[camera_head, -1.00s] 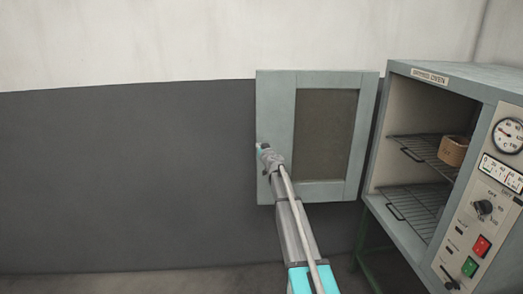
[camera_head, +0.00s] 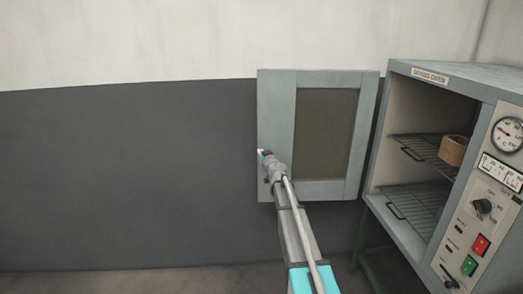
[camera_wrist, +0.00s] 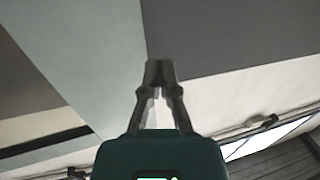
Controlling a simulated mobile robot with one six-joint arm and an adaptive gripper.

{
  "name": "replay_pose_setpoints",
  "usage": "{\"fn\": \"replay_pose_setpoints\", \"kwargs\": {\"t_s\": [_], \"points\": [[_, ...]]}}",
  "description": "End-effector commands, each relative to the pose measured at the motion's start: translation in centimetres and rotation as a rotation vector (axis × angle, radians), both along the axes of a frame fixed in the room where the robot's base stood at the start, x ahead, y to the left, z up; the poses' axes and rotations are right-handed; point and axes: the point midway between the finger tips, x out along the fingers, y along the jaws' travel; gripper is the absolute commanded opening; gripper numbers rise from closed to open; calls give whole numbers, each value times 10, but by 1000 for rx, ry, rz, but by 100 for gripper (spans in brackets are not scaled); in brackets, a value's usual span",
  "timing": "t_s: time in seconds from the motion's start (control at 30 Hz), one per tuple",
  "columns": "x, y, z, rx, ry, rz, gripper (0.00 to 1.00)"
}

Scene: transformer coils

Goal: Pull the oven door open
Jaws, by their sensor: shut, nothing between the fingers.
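The oven (camera_head: 402,225) stands at the right in the head view, its chamber uncovered. Its grey-green door (camera_head: 281,95), with a dark panel in the middle, is swung wide open to the left of the chamber. My gripper (camera_head: 261,153) is at the door's left, free edge, at about mid height. In the wrist view my gripper (camera_wrist: 160,66) has its fingertips together, with nothing seen between them. The pale door surface (camera_wrist: 105,40) lies behind and to the left of the fingertips. I cannot tell whether they touch it. No handle is clearly visible.
Wire racks (camera_head: 418,205) are inside the oven, and a tan ring-shaped coil (camera_head: 453,150) sits on the upper one. A control panel (camera_head: 488,215) is on the oven's right front. The wall (camera_head: 120,180) left of the door is bare.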

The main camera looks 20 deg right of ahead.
Motion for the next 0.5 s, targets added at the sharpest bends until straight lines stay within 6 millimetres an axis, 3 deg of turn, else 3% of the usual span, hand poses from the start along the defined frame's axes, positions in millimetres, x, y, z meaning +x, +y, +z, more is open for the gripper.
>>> {"fn": "replay_pose_setpoints", "kwargs": {"t_s": [0.03, 0.2, 0.5], "points": [[-14, 4, 0, 0, 0, 0, 0], [-39, 11, 0, 0, 0, 0, 0], [-62, 17, 0, 0, 0, 0, 0]]}}
